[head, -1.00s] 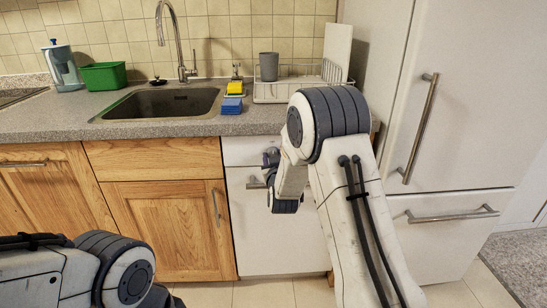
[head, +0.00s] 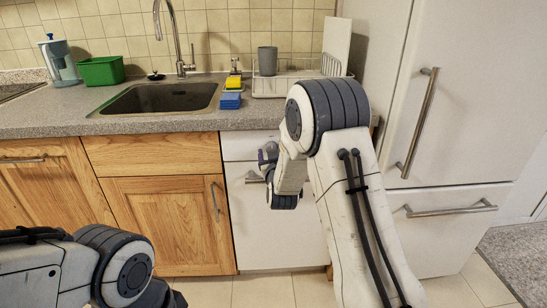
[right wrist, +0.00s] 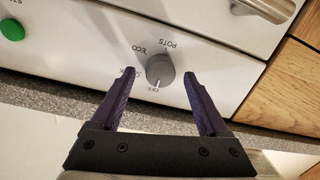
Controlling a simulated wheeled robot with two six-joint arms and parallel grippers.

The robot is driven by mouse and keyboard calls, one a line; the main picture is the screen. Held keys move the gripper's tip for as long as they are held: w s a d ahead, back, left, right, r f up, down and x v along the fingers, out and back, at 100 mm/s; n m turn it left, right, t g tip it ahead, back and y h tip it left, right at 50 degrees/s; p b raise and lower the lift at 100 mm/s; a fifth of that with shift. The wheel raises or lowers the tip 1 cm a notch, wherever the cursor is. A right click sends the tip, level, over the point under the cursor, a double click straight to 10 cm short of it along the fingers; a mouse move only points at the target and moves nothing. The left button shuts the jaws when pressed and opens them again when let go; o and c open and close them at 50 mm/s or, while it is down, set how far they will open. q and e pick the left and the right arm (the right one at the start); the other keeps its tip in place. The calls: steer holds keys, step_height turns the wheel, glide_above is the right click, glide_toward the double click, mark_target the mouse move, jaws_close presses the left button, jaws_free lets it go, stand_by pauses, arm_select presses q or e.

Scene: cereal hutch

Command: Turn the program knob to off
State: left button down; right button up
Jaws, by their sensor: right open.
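The program knob (right wrist: 160,70) is a round grey dial on the white dishwasher panel, in the right wrist view. Printed labels around it include POTS, ECO and OFF, and appear upside down. A pale mark shows on its lower rim near OFF; I cannot tell for sure that this is the pointer. My right gripper (right wrist: 160,74) is open, its purple fingertips on either side of the knob in the picture, with visible gaps. In the head view the right gripper (head: 267,156) is at the top of the dishwasher front (head: 275,235), and my arm hides the knob.
A green button (right wrist: 11,30) and a metal handle (right wrist: 265,8) are on the dishwasher front. Wooden cabinets (head: 158,220) stand left, the fridge (head: 450,110) right. Above are the counter (head: 50,123), sink (head: 160,97) and dish rack (head: 285,94).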

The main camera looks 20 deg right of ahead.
steer(key=v, duration=1)
steer(key=s+a+f+n+g+y, duration=0.2)
steer(key=s+a+g+y, duration=0.3)
steer(key=a, duration=0.4)
steer(key=s+a+f+n+g+y, duration=0.25)
steer(key=s+a, duration=0.35)
steer(key=a, duration=0.3)
steer(key=s+r+n+g+h, duration=0.25)
steer(key=s+g, duration=0.65)
steer(key=s, duration=1.6)
step_height(320, 180, up, 23)
steer(key=p, duration=2.5)
steer(key=shift+w+n, duration=0.2)
steer(key=shift+n, duration=0.1)
